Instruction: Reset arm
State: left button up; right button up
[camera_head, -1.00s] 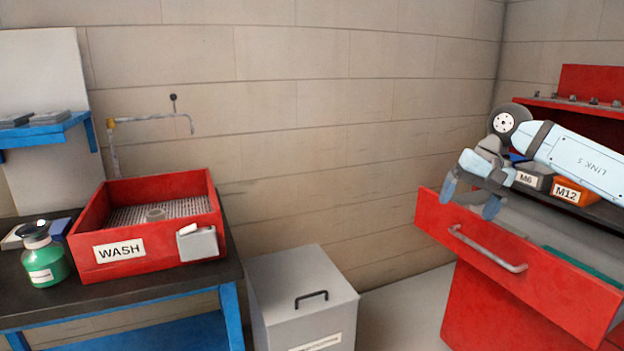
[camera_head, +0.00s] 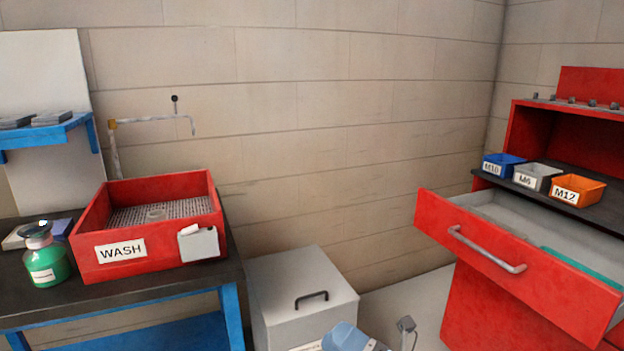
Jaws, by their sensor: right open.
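My right gripper (camera_head: 385,343) shows only in part at the bottom edge, in front of the grey lidded bin (camera_head: 300,285) and the floor to its right. A pale blue piece and a small grey piece of my right arm are visible there; the rest is cut off by the frame. The gripper is open, with nothing seen in it, and is well apart from the red drawer (camera_head: 500,262), which stands pulled out of the red cabinet (camera_head: 490,312). My left gripper is not in view.
Blue M10 (camera_head: 492,169), grey M6 (camera_head: 525,181) and orange M12 (camera_head: 566,195) bins stand on the cabinet's dark shelf. A red WASH basin (camera_head: 130,250) and green bottle (camera_head: 48,262) stand on the left bench (camera_head: 100,296). Floor (camera_head: 415,300) shows between bin and cabinet.

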jog(key=s+d+f+m+h, duration=0.6)
jog(key=s+f+m+h, duration=0.3)
jog(key=m, duration=0.7)
jog(key=s+d+f+m+h, duration=0.7)
jog(key=s+f+m, duration=0.3)
jog(key=m, duration=0.7)
pick_arm(q)
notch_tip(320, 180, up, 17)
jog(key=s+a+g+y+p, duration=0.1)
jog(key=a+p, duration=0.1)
jog(key=p, duration=2.7)
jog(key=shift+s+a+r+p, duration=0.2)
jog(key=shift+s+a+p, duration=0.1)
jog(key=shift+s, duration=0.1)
pick_arm(e)
notch_tip(320, 180, up, 16)
jog(key=d+h, duration=0.1)
jog(key=d, duration=0.1)
jog(key=shift+n, duration=0.3)
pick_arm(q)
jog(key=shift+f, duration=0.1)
pick_arm(e)
jog(key=shift+d+f, duration=0.1)
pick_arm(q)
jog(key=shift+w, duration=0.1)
